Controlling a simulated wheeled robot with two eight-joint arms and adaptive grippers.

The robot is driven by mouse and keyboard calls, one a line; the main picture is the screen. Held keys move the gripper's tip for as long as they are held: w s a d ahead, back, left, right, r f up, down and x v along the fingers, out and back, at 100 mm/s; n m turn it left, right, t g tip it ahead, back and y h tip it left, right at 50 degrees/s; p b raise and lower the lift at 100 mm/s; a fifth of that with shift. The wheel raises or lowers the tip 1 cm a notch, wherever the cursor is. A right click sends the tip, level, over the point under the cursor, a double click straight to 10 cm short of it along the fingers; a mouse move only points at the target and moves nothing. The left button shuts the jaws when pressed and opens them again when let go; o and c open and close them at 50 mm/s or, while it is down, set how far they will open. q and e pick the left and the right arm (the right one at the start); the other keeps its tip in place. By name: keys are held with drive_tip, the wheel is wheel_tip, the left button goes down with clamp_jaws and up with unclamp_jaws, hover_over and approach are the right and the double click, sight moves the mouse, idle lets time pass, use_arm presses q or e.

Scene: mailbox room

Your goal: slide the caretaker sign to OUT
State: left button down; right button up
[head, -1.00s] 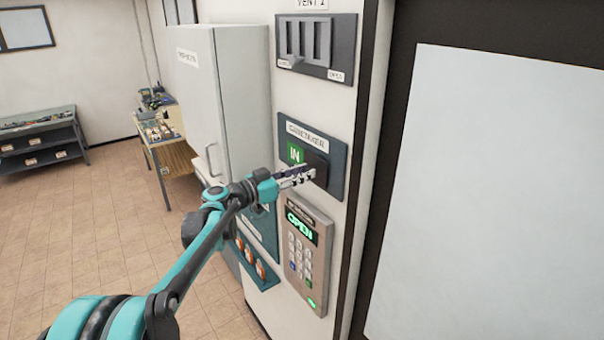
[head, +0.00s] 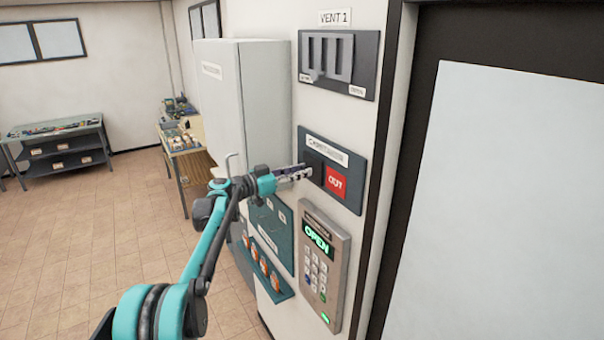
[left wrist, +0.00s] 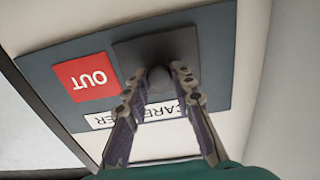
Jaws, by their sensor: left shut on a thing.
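The caretaker sign (head: 347,197) is a blue-grey wall plate with a white label on top. Its dark slider (head: 315,164) stands at the left side of the plate, and a red OUT field (head: 336,181) shows to its right. My left gripper (head: 308,172) is at the slider. In the left wrist view, where the sign is upside down, the left gripper (left wrist: 160,82) has its fingers on both sides of the slider's round knob (left wrist: 159,77). The red OUT field (left wrist: 87,78) is uncovered there, and no green IN field shows. My right gripper is not in view.
A keypad (head: 321,265) reading OPEN is below the sign, and a VENT 1 panel (head: 367,80) is above it. A grey cabinet (head: 262,100) stands to the left. A dark door frame (head: 405,180) is to the right. The tiled floor at left is open.

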use_arm(q)
drive_tip(key=c, duration=1.3)
unclamp_jaws()
drive_tip(key=shift+w+a+r, duration=0.15)
drive_tip(key=shift+w, duration=0.1)
drive_tip(key=v, duration=1.2)
drive_tip(key=shift+a, duration=0.1)
